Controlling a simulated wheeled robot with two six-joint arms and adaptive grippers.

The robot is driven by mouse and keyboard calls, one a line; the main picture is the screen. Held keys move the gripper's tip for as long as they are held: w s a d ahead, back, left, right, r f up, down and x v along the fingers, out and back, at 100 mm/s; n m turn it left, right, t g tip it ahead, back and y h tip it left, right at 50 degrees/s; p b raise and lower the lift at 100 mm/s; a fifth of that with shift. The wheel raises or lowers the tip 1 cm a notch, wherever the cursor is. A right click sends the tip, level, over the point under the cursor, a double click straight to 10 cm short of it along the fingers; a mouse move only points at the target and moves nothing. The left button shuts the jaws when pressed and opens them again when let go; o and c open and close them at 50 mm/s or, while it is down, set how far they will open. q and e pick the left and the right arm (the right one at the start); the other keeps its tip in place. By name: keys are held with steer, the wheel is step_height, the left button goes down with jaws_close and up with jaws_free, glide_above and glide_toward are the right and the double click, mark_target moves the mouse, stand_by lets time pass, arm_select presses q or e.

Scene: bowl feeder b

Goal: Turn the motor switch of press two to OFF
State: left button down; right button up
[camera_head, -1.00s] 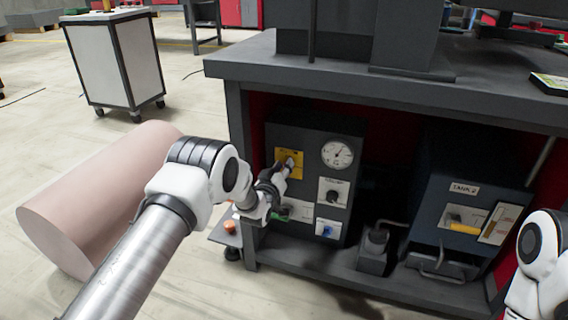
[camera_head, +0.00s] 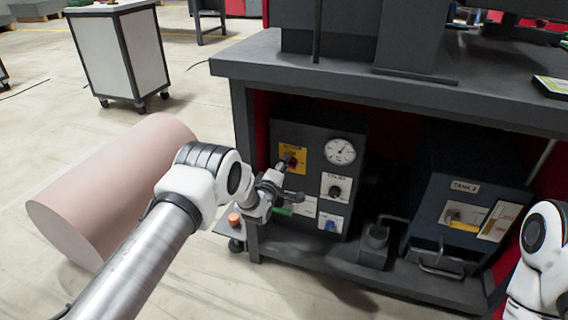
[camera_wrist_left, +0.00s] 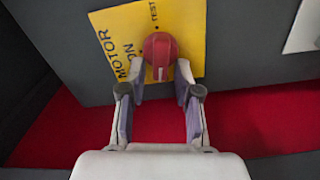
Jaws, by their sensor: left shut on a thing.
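The motor switch is a round red knob (camera_head: 291,161) on a yellow plate (camera_head: 301,151) at the upper left of a dark control panel. In the left wrist view the knob (camera_wrist_left: 160,46) carries a white mark pointing down the picture. The words MOTOR, ON and TEST show on the yellow plate (camera_wrist_left: 115,28); I cannot see OFF. My left gripper (camera_head: 288,179) is at the panel, and its fingertips (camera_wrist_left: 160,72) flank the lower edge of the knob, shut on it. My right arm shows at the right edge; its gripper is out of view.
The panel also has a gauge (camera_head: 340,151), a black knob (camera_head: 336,190) and a blue knob (camera_head: 330,225). A tank box (camera_head: 465,200) stands right under the bench top (camera_head: 330,72). A large pink cylinder (camera_head: 110,190) lies left on the open floor.

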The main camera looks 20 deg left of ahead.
arm_select(q)
steer(key=shift+f+n, duration=0.25)
steer(key=shift+n, duration=0.95)
steer(key=c, duration=1.2)
jaws_free()
steer(key=shift+o, duration=0.2)
steer(key=s, duration=1.2)
steer(key=shift+a, duration=0.2)
